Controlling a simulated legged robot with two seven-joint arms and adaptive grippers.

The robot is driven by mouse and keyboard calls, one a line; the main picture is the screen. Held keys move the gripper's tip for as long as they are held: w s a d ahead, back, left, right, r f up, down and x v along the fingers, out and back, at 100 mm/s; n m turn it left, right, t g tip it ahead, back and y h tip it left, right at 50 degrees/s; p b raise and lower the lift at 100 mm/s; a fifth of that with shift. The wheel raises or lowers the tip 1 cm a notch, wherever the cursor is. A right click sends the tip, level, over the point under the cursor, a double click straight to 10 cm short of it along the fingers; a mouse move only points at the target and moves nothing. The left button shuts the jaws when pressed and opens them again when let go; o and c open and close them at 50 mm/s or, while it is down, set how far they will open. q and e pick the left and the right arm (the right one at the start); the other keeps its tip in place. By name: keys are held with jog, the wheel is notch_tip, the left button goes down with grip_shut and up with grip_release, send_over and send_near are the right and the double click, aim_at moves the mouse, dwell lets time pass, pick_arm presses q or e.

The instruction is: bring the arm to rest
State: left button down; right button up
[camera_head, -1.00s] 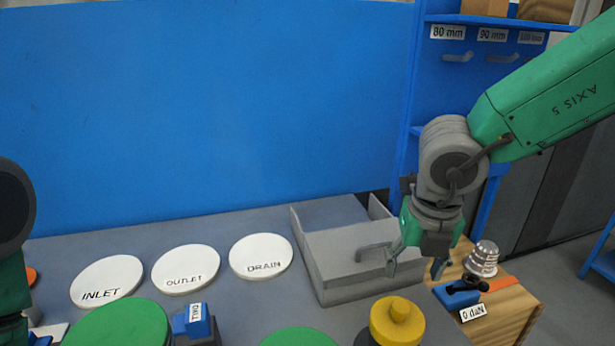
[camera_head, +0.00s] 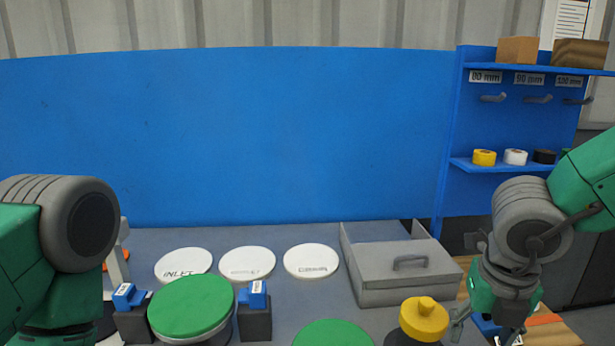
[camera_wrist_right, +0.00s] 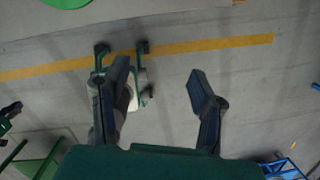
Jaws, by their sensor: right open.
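My right gripper (camera_head: 486,334) hangs at the lower right of the head view, fingers pointing down and apart. It is empty, to the right of and nearer than the grey box with a handle (camera_head: 400,278). In the right wrist view my right gripper (camera_wrist_right: 158,82) has its two dark fingers spread, with grey floor beyond. A white and dark shape partly behind the left finger is unclear. My left arm comes in at the left edge of the head view. Its gripper does not show.
White discs marked INLET (camera_head: 184,264), OUTLET (camera_head: 247,263) and DRAIN (camera_head: 312,261) lie on the bench. Nearer are a green disc (camera_head: 190,306), blue-topped blocks (camera_head: 254,294) and a yellow knobbed part (camera_head: 424,319). A blue shelf (camera_head: 515,165) holding tape rolls stands behind my right arm.

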jog(key=s+d+f+n+t+h+b, duration=0.1)
jog(key=s+d+f+n+h+b, duration=0.15)
jog(key=f+n, duration=0.75)
jog(key=s+d+f+n+h+b, duration=0.1)
jog(key=d+f+n, duration=0.3)
jog(key=f+n, duration=0.55)
pick_arm(q)
notch_tip(320, 180, down, 7)
jog(key=b, duration=0.3)
jog(key=shift+w+f+b, duration=0.2)
jog(key=shift+w+b, duration=0.1)
jog(key=shift+w, duration=0.05)
pick_arm(e)
jog(key=s+a+f+n+g+y, duration=0.1)
jog(key=s+a+f+n+y, duration=0.1)
jog(key=s+f+n, duration=0.6)
jog(key=s+a+f+n+g+y, duration=0.1)
jog(key=s+f+n+y, duration=0.1)
jog(key=s+f+n, duration=0.6)
jog(key=n, duration=0.4)
jog(key=shift+s+a+f, duration=0.35)
jog(key=shift+s, duration=0.05)
